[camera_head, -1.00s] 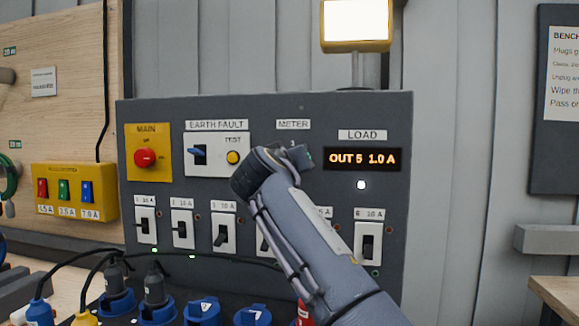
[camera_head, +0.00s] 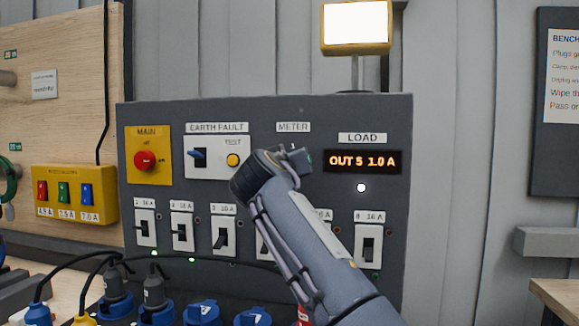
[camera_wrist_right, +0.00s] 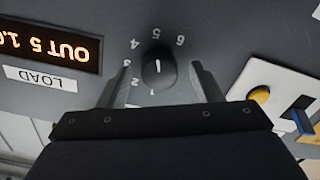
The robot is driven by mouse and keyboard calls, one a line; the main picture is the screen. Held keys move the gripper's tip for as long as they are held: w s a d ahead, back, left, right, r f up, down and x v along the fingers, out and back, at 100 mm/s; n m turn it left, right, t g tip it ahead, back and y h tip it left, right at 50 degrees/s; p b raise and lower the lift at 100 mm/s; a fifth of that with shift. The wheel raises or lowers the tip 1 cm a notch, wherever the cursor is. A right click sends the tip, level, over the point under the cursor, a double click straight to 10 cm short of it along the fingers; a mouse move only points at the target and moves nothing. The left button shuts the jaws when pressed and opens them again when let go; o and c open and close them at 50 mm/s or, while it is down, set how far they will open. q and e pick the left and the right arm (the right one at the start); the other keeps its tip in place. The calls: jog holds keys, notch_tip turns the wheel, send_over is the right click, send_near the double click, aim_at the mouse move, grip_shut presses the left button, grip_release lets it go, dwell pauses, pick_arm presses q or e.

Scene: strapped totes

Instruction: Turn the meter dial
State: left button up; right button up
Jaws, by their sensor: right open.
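The meter dial (camera_wrist_right: 158,68) is a round black knob with a white mark, on the grey panel. Numbers run around it, upside down in the right wrist view. My right gripper (camera_wrist_right: 160,72) is open, with one finger on each side of the dial in that view; I see no clear contact. In the head view my right gripper (camera_head: 300,160) is below the METER label (camera_head: 293,127) and hides the dial. The load display (camera_head: 362,160) reads OUT 5 1.0 A. My left gripper is not in view.
The panel (camera_head: 300,108) carries a red main button (camera_head: 145,161), a blue earth fault switch (camera_head: 198,154), a yellow test button (camera_head: 233,160) and a row of breaker switches. Blue sockets (camera_head: 203,313) and cables lie below. A lit lamp (camera_head: 356,22) stands above.

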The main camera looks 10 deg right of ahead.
jog(key=b+v, duration=0.2)
jog(key=v, duration=0.6)
jog(key=shift+b, duration=0.35)
